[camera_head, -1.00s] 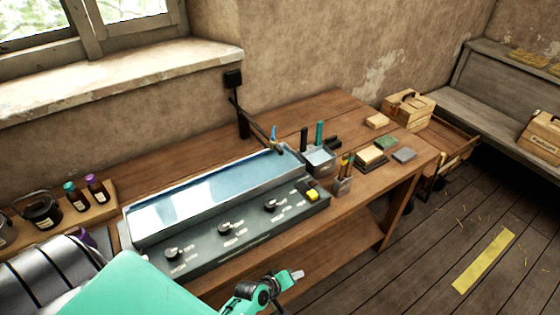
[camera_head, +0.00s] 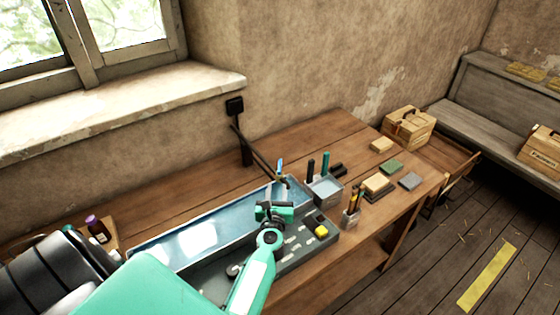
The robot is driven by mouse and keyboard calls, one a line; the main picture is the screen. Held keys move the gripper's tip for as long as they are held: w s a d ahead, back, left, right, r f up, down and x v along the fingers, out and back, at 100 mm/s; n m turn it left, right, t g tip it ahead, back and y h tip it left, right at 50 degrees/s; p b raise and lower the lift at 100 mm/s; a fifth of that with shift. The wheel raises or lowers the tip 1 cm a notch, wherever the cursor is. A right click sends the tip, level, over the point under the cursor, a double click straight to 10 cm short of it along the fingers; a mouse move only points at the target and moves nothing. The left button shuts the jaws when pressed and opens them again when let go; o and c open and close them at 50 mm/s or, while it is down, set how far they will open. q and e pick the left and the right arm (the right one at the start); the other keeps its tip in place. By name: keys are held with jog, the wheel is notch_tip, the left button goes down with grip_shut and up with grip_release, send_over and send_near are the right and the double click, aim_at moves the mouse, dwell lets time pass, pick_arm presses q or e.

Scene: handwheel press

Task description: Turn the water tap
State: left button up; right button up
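The water tap (camera_head: 283,181) stands at the far right end of a long trough (camera_head: 160,252) filled with bluish water. The tap is small and dark brassy, with a blue handle pointing up. My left gripper (camera_head: 273,207) is over the right part of the trough and its control panel, just nearer to me than the tap. It looks apart from the tap. Its fingers are small and foreshortened, so I cannot tell whether they are open or shut. My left arm hides part of the panel and its knobs. My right gripper is out of view.
A grey holder (camera_head: 324,189) with dark and green tools stands right of the tap. A pen cup (camera_head: 351,217), sponges and blocks (camera_head: 376,184) lie farther right on the wooden bench (camera_head: 230,182). A yellow button (camera_head: 321,231) sits on the panel. A dark pipe runs from the wall to the tap.

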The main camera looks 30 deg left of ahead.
aim_at(280, 160)
pick_arm(q)
jog(key=x, duration=0.4)
jog(key=shift+w+r, duration=0.15)
jog(key=shift+w, duration=0.05)
jog(key=b+x, duration=0.1)
jog(key=x, duration=0.7)
jog(key=shift+w+a, duration=0.15)
jog(key=shift+w, duration=0.2)
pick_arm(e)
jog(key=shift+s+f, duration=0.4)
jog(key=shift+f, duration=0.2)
pick_arm(q)
grip_shut()
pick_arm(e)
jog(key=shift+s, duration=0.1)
